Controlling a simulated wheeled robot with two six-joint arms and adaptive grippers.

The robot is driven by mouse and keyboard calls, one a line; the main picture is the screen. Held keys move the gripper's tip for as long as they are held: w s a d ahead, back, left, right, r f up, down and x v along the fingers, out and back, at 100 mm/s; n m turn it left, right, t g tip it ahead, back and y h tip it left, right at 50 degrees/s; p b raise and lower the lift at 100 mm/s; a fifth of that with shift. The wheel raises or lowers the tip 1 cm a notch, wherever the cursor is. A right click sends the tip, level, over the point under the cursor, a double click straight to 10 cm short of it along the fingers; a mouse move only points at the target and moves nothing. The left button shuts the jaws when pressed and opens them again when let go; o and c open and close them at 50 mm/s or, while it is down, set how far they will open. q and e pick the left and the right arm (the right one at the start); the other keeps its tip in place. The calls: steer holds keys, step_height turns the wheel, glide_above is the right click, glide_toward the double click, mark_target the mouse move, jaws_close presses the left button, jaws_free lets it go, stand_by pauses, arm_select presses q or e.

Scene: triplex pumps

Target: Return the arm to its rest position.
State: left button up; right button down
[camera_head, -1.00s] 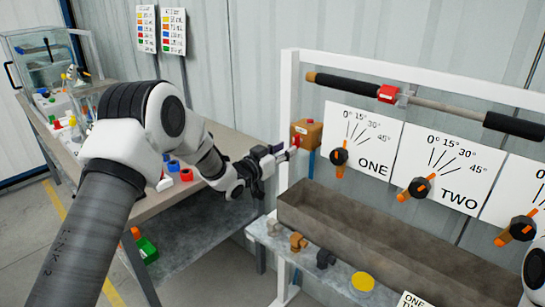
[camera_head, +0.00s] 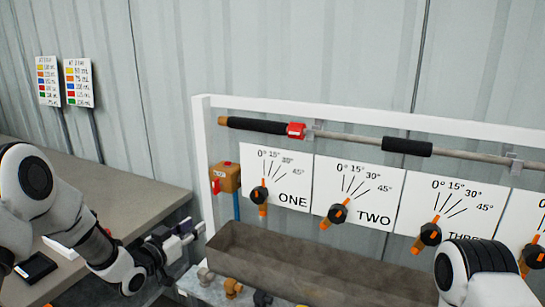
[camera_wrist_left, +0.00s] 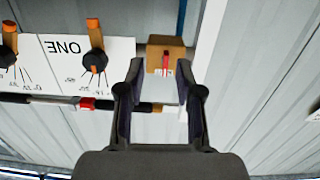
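My left gripper (camera_head: 188,234) is in front of the white frame post, below and left of the brown box (camera_head: 225,178) with the red switch. In the left wrist view the left gripper (camera_wrist_left: 160,70) has its two fingers apart with nothing held between them. The brown box (camera_wrist_left: 166,52) shows beyond the fingertips in that view, apart from them. A white link of my right arm (camera_head: 475,275) shows at the lower right. My right gripper is outside both views.
Panels ONE (camera_head: 292,199) and TWO (camera_head: 374,215) carry black knobs with orange pointers. A brown trough (camera_head: 320,268) lies below them. A white frame (camera_head: 370,119) surrounds the panels. A grey table (camera_head: 125,190) is at the left, with a black item (camera_head: 36,270) on it.

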arm_select(q)
steer(key=s+d+f+n+g+y, duration=0.1)
steer(key=s+d+f+g, duration=0.1)
steer(key=s+f, duration=0.5)
steer(key=s+d+f+g, duration=0.1)
steer(key=s+f+g, duration=0.25)
steer(key=f, duration=0.65)
steer(key=s+d+f+n+g+y, duration=0.1)
steer(key=s+d+f+g, duration=0.1)
steer(key=s+f, duration=0.5)
steer(key=s+a+f+n+g+y, duration=0.1)
steer(key=s+f+g, duration=0.3)
steer(key=s, duration=0.9)
steer(key=s+a+f+n+g+y, duration=0.1)
steer(key=s+a+f+g+y, duration=0.1)
steer(key=s, duration=1.1)
step_height(320, 180, down, 2)
steer(key=shift+s+a+f+g+y, duration=0.1)
steer(key=shift+s+a+g+y, duration=0.3)
steer(key=shift+g, duration=0.75)
steer(key=shift+w+d, duration=0.1)
steer(key=shift+w, duration=0.2)
